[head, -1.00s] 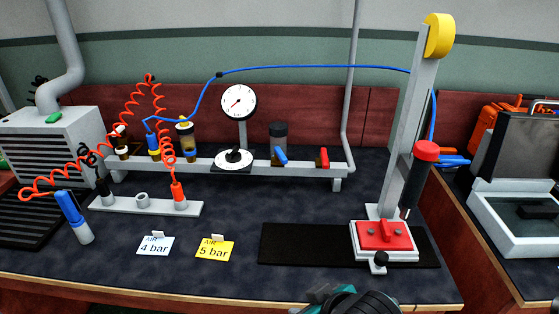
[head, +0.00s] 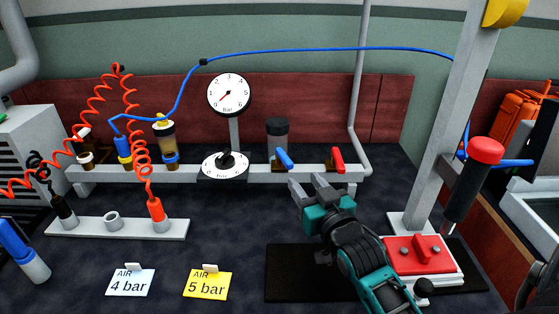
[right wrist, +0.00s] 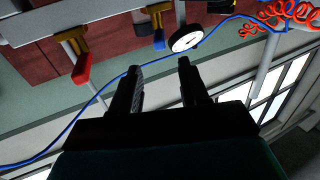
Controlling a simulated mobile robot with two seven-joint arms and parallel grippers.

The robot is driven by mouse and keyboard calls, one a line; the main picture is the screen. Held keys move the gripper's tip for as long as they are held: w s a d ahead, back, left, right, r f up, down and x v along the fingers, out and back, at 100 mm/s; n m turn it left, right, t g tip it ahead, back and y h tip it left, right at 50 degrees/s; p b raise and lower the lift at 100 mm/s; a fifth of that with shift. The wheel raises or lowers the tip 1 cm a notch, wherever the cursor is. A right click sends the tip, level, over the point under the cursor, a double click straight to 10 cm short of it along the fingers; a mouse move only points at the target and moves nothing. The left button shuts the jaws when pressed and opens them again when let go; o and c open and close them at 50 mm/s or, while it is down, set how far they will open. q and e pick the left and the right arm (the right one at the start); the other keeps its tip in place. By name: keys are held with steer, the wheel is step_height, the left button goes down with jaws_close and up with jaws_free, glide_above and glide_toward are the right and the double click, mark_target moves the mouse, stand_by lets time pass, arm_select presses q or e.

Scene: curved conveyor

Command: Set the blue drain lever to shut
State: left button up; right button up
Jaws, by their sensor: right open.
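The blue drain lever (head: 285,158) sits on the grey rail (head: 255,172) below a dark cylinder (head: 277,130). It slants down toward the front right. It also shows in the right wrist view (right wrist: 158,38), beyond the fingertips. My right gripper (head: 309,185) is open and empty, in front of and slightly below the lever, apart from it. Its two dark fingers (right wrist: 161,70) reach up in the right wrist view. My left gripper is not in view.
A red lever (head: 338,160) sits close to the right on the same rail. A dial gauge (head: 229,94) stands to the left. A post with a red press block (head: 420,255) stands at the right. A blue hose (head: 330,50) runs overhead.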

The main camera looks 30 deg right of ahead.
mark_target(284, 155)
steer(key=w, duration=0.4)
steer(key=w+d+b, duration=0.1)
steer(key=w, duration=0.3)
steer(key=w+d, duration=0.1)
steer(key=w, duration=0.3)
steer(key=shift+w+d, duration=0.1)
steer(key=shift+w, duration=0.05)
steer(key=shift+r, duration=0.1)
steer(key=shift+c, duration=0.3)
jaws_close()
